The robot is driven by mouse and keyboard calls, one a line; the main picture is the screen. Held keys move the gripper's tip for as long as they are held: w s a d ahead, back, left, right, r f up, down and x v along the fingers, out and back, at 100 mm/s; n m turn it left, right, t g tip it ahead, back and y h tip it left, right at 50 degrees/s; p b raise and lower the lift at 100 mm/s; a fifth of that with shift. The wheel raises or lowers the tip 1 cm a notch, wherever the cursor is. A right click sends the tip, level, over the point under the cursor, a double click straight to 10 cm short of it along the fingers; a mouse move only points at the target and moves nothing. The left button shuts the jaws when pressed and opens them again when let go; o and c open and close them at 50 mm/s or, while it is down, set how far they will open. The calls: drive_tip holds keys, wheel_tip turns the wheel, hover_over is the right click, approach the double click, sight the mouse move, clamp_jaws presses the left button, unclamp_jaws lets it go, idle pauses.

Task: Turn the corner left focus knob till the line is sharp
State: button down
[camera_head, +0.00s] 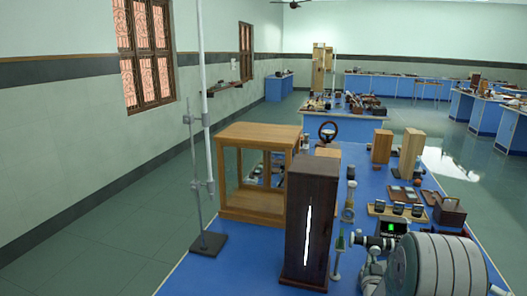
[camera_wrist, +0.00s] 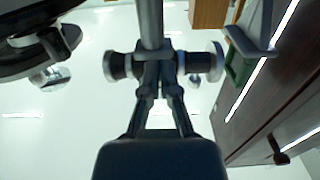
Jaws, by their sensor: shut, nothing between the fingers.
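In the wrist view my gripper (camera_wrist: 157,65) is shut and empty, its fingertips close to a horizontal shaft under a grey tube (camera_wrist: 151,22). A dark knob with a silver rim (camera_wrist: 117,66) sits left of the fingertips, and a similar knob (camera_wrist: 203,62) sits right. I cannot tell whether the fingers touch either one, or which is the corner left focus knob. A tall dark wooden box (camera_head: 325,190) shows a bright white vertical line (camera_head: 307,235). In the head view the line looks thick and tapered; its sharpness is hard to judge.
A wooden frame case (camera_head: 256,131) and a metal stand (camera_head: 208,243) are at the left of the blue bench (camera_head: 235,272). A small box with a green display (camera_head: 390,228) stands close to my arm. Wooden blocks and small instruments crowd the right side.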

drive_tip(key=shift+a+r, duration=0.1)
drive_tip(key=shift+a, duration=0.1)
drive_tip(key=shift+w+a+f, duration=0.1)
drive_tip(key=shift+a+f, duration=0.05)
drive_tip(key=shift+f, duration=0.25)
drive_tip(key=v, duration=0.6)
drive_tip(key=shift+r, duration=0.15)
